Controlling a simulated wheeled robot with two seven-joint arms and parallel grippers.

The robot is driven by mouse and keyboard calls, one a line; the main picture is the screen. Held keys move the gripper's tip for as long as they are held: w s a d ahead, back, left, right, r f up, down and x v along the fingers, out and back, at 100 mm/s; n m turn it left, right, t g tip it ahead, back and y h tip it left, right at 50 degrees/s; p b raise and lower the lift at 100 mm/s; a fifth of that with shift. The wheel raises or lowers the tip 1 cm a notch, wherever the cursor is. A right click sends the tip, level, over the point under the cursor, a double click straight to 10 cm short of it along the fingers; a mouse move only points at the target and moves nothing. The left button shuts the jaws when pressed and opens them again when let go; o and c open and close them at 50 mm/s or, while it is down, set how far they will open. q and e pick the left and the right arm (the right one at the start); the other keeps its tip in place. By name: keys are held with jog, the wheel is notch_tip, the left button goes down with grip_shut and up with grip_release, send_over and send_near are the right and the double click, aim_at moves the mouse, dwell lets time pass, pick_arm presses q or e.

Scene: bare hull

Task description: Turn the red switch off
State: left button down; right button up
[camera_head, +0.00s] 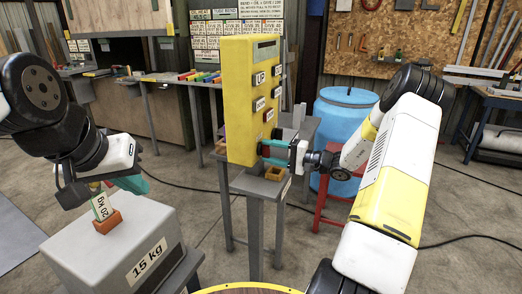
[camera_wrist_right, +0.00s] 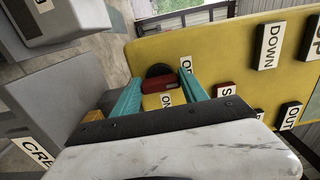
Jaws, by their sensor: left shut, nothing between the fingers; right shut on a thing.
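The yellow control panel (camera_head: 238,100) stands upright in the middle of the head view. The red switch (camera_wrist_right: 160,84) shows on its face in the right wrist view, on a dark round base. An ON label (camera_wrist_right: 167,100) and a partly covered label starting "O" (camera_wrist_right: 186,66) sit beside it. My right gripper (camera_head: 264,149) is at the panel's lower part, its teal fingers on either side of the red switch, shut on it. My left gripper (camera_head: 132,184) is shut and empty, above the grey 15 kg block (camera_head: 110,245) at the left.
A "20 kg" tagged piece (camera_head: 102,207) and an orange block (camera_head: 107,222) are on top of the grey block. Other panel buttons, such as DOWN (camera_wrist_right: 269,45), lie near my right gripper. A blue barrel (camera_head: 343,108) and a red stool (camera_head: 322,190) stand behind my right arm.

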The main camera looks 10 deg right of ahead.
jog(key=o, duration=1.4)
jog(key=v, duration=0.8)
jog(key=s+a+r+n+g+h, duration=0.2)
jog(key=s+a+r+n+g, duration=0.15)
jog(key=s+a, duration=0.35)
jog(key=s+a+r+n+g+h, duration=0.2)
jog(key=s+a+r+g+h, duration=0.1)
jog(key=s+a+r+g, duration=0.25)
jog(key=s+r+t+h, duration=0.1)
jog(key=s+h, duration=0.1)
jog(key=s, duration=0.3)
jog(key=s+d+r+n+t+h, duration=0.1)
jog(key=s+r+t+h, duration=0.1)
jog(key=s, duration=0.3)
jog(key=s+r+t+h, duration=0.2)
jog(key=s+h, duration=0.1)
jog(key=s, duration=0.3)
jog(key=shift+s+d+r+n+h, duration=0.1)
jog(key=shift+d+r+n+h, duration=0.1)
jog(key=shift+n+h, duration=0.2)
